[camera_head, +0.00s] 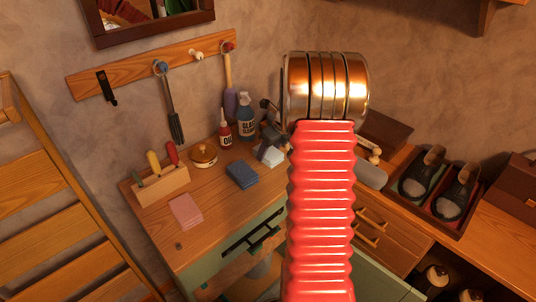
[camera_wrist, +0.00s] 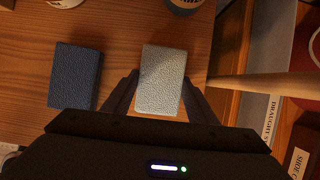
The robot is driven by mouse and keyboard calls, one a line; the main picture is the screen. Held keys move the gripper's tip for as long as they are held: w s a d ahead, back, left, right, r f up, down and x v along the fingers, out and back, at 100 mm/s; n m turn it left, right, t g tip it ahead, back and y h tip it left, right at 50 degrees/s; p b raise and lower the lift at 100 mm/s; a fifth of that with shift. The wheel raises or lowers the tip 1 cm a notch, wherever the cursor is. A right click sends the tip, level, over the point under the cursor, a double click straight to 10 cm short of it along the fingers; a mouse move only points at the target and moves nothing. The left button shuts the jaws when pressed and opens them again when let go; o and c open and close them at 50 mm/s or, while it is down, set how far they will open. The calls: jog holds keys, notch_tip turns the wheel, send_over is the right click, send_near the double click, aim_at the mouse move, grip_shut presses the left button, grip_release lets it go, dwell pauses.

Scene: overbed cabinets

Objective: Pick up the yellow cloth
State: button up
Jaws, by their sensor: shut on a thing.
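A pale, off-white folded cloth (camera_wrist: 161,80) sits between the two dark fingers of my gripper (camera_wrist: 160,88) in the wrist view. No clearly yellow cloth shows; this pale one is the lightest. The gripper is shut on it, a finger along each long side. In the head view the pale cloth (camera_head: 270,155) is at the right of the desk top, partly behind my red arm. I cannot tell whether it touches the desk.
A blue cloth (camera_head: 242,174) lies just left of the pale one, and a pink cloth (camera_head: 186,210) farther left. A round lidded pot (camera_head: 203,155), a red bottle (camera_head: 225,134) and a glass cleaner bottle (camera_head: 246,120) stand behind. A tray of shoes (camera_head: 401,192) is at the right.

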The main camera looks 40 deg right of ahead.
aim_at(269, 152)
notch_tip(269, 152, up, 11)
jog(key=shift+f, duration=0.2)
dwell(0.4)
dwell(0.3)
jog(key=o, duration=0.6)
jog(key=shift+c, duration=0.2)
jog(key=c, duration=0.4)
